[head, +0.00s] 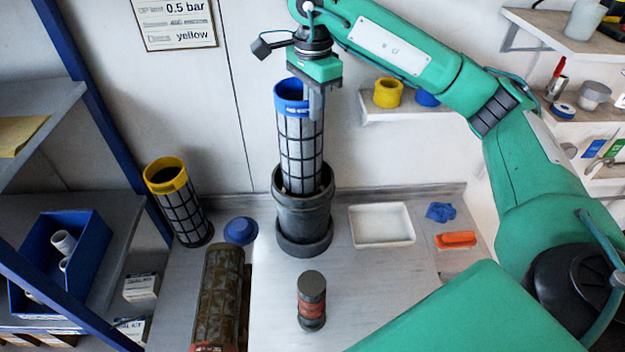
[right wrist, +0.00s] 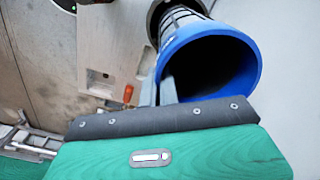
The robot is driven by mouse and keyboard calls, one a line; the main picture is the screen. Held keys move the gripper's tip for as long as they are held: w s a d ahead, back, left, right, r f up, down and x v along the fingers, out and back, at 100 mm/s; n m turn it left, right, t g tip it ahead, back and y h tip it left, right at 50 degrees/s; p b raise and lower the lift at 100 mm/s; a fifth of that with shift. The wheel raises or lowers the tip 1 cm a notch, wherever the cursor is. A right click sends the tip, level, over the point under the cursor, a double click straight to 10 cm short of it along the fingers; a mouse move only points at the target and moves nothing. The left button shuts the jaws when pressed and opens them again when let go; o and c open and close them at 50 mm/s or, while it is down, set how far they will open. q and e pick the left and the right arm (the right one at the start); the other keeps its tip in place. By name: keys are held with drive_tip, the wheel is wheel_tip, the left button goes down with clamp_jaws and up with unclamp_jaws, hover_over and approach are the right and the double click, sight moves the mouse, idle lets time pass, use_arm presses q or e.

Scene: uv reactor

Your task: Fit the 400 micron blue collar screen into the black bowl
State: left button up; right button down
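The blue collar screen (head: 300,140) is a grey mesh cylinder with black ribs and a blue collar (head: 290,97) at its top. It stands nearly upright over the black bowl (head: 304,218), its lower end at or just inside the bowl's mouth; the exact depth is hard to tell. My right gripper (head: 316,105) is at the collar's right side. In the right wrist view its fingers (right wrist: 160,91) straddle the blue collar wall (right wrist: 213,45) and look closed on it. My left gripper is not in view.
A yellow collar screen (head: 178,205) leans at the left. A dirty brown screen (head: 218,300) lies in front of it. A blue cap (head: 240,231), a dark red-banded cylinder (head: 312,300), a white tray (head: 382,225) and an orange brush (head: 456,239) surround the bowl. Bare bench lies right of the cylinder.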

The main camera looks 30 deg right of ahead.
sight(313, 181)
wheel_tip(313, 181, down, 16)
drive_tip(key=shift+f+p, duration=0.25)
drive_tip(key=shift+p, duration=1)
wheel_tip(313, 181, down, 3)
drive_tip(key=shift+f+p, duration=0.15)
drive_tip(key=shift+p, duration=0.5)
drive_tip(key=shift+f, duration=0.35)
drive_tip(key=shift+f+b, duration=0.15)
drive_tip(key=shift+b, duration=0.15)
drive_tip(key=c, duration=1.9)
unclamp_jaws()
drive_tip(key=shift+c, duration=0.2)
